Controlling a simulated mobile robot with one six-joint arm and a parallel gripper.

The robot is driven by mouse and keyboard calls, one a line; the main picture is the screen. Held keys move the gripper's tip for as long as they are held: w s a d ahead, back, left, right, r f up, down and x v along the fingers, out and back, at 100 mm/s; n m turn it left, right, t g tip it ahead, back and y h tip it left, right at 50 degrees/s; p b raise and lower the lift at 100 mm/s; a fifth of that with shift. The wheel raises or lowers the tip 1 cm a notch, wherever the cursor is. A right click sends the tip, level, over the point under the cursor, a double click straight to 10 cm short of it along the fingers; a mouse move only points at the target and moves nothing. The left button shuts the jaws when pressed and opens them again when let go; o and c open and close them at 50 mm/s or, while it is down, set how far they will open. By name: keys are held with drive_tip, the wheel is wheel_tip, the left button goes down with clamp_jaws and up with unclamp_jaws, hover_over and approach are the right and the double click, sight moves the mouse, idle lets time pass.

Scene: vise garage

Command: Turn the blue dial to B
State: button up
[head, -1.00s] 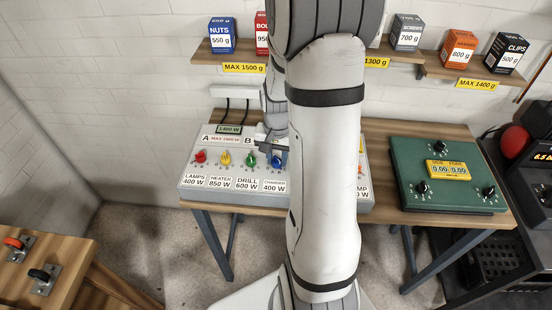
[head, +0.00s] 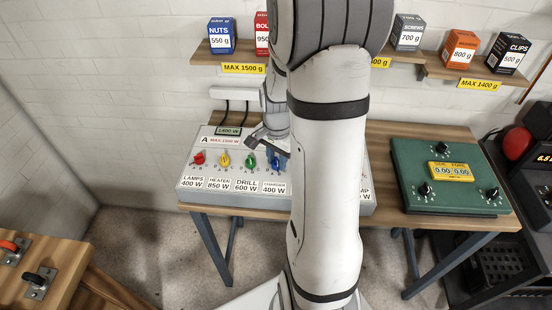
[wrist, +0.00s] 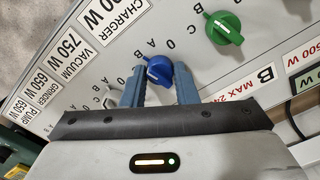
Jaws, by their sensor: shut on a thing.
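The blue dial (wrist: 157,70) is on the sloped white panel (wrist: 60,75), beside the CHARGER label (wrist: 127,20). It has a white pointer line, but I cannot tell for sure which letter it points to. My gripper (wrist: 160,80) is shut on the blue dial, with one blue-grey finger on each side.
The green dial (wrist: 223,27) sits close beside the blue one. The red dial (head: 198,158) and yellow dial (head: 224,159) are farther left. A green control box (head: 450,190) stands right on the same table. Shelves with weighted boxes hang above.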

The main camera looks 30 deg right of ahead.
sight(276, 160)
drive_tip(key=shift+w+r, duration=0.1)
drive_tip(key=shift+w, duration=0.05)
drive_tip(key=o, duration=1)
wheel_tip(276, 160, up, 8)
drive_tip(key=shift+f, duration=0.15)
drive_tip(key=s+a+r+n+t, duration=0.1)
drive_tip(key=s+a+r+n, duration=0.1)
drive_tip(key=s+a+n, duration=0.2)
drive_tip(key=s+a+r+n+t, duration=0.1)
drive_tip(key=s+a+r+n, duration=0.2)
drive_tip(key=s+a+n, duration=0.1)
drive_tip(key=s+a+r+n+t, duration=0.1)
drive_tip(key=s+a+r+n, duration=0.1)
drive_tip(key=s+a+n, duration=0.3)
drive_tip(key=shift+r, duration=0.2)
